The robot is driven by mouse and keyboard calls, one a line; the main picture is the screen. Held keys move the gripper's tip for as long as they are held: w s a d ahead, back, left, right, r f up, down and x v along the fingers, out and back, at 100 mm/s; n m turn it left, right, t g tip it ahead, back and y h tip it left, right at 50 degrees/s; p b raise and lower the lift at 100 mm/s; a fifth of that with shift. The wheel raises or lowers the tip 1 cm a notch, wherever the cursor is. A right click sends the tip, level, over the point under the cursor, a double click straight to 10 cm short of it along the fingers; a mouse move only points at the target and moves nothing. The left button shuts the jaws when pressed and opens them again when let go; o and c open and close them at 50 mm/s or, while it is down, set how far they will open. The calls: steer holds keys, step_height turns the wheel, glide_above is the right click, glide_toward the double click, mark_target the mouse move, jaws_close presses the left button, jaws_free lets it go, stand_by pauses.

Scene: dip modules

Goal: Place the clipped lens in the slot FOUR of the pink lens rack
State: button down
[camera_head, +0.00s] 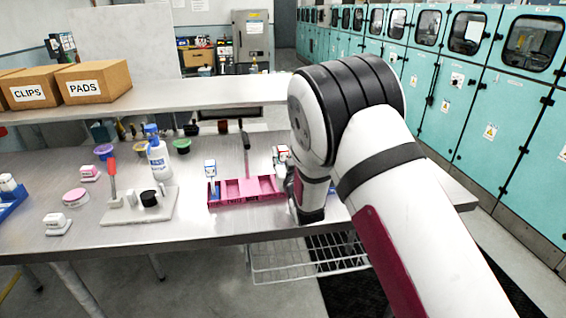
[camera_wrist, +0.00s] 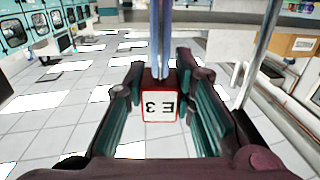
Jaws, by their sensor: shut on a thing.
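The pink lens rack (camera_head: 228,201) lies on the steel bench, left of my arm. A white-and-blue clip (camera_head: 210,168) stands upright at the rack's left end. Another whitish and blue piece (camera_head: 281,156) shows at the right end, partly behind my arm. In the wrist view my gripper (camera_wrist: 160,100) is shut on a red clip with a white tag (camera_wrist: 161,107), which reads E3 upside down. A bluish-grey stem (camera_wrist: 161,45) rises from the clip. The lens itself cannot be made out. In the head view my arm hides the clip. Slot numbers are unreadable.
A white stand (camera_head: 135,207) with a red-handled tool, a spray bottle (camera_head: 158,155) and a pink round pad (camera_head: 75,197) are left of the rack. Boxes marked CLIPS (camera_head: 33,90) and PADS (camera_head: 92,82) sit on the shelf. A wire basket (camera_head: 300,262) hangs below the bench.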

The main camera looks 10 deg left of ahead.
steer(key=shift+f, duration=0.85)
steer(key=shift+f, duration=0.1)
steer(key=c, duration=1.3)
jaws_free()
steer(key=shift+c, duration=0.2)
steer(key=shift+s+d, duration=0.1)
steer(key=shift+s, duration=0.1)
steer(key=v, duration=1.1)
steer(key=shift+s, duration=0.3)
steer(key=shift+d, duration=0.1)
